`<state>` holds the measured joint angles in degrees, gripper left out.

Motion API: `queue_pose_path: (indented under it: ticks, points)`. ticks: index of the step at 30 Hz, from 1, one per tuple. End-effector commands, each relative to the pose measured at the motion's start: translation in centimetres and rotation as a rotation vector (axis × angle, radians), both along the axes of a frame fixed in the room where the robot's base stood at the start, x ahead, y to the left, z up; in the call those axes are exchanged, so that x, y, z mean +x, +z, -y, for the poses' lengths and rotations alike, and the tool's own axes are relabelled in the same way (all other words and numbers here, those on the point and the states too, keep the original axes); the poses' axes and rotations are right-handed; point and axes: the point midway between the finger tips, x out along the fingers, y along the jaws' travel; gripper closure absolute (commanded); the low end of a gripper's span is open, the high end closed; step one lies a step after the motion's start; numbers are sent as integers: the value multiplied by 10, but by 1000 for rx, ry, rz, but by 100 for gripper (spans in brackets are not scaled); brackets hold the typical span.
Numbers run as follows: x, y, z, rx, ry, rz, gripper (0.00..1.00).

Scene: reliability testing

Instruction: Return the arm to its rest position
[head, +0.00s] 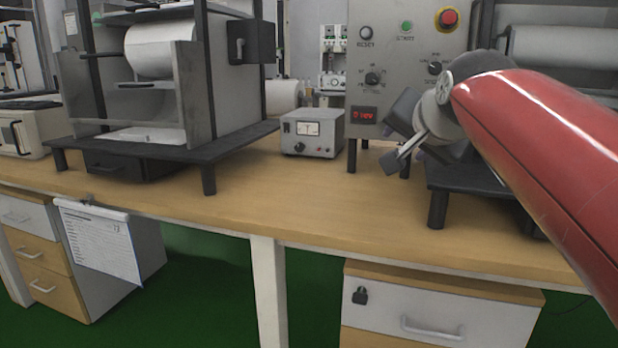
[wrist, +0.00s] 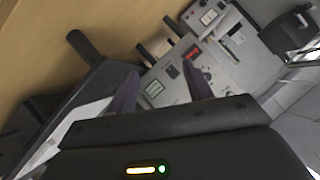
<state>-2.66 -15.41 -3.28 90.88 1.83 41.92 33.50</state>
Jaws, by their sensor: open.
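My red arm (head: 545,150) reaches in from the right in the head view. My gripper (head: 408,148) is at its end, above the wooden bench and in front of the grey control panel. In the wrist view my gripper (wrist: 160,88) shows two dark fingers spread apart with nothing between them. The control panel (wrist: 205,70) appears tilted beyond the fingers. The gripper looks close to the dark raised stand on the right, but I cannot tell whether it touches anything.
The control panel (head: 405,60) carries knobs, a red button (head: 447,18) and a red display. A small meter box (head: 312,132) stands left of it. A test machine (head: 165,80) stands on the left. The dark stand (head: 465,180) is under my arm. The bench middle (head: 300,195) is clear.

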Motion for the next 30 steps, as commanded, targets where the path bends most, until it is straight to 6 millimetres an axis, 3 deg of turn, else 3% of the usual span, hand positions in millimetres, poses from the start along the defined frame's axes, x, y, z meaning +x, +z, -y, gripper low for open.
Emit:
queue_pose_path:
  ticks: [5, 12, 15, 18, 21, 30]
  points:
    - [-58, -67, -2, -141, 90, -162, 49]
    - [-166, -195, -5, -363, 297, -432, 49]
    - [-198, -232, -6, -420, 365, -506, 49]
    - [-219, -256, -6, -451, 408, -552, 49]
    - [-228, -267, -5, -466, 429, -573, 49]
    - [-229, -269, -5, -468, 432, -576, 49]
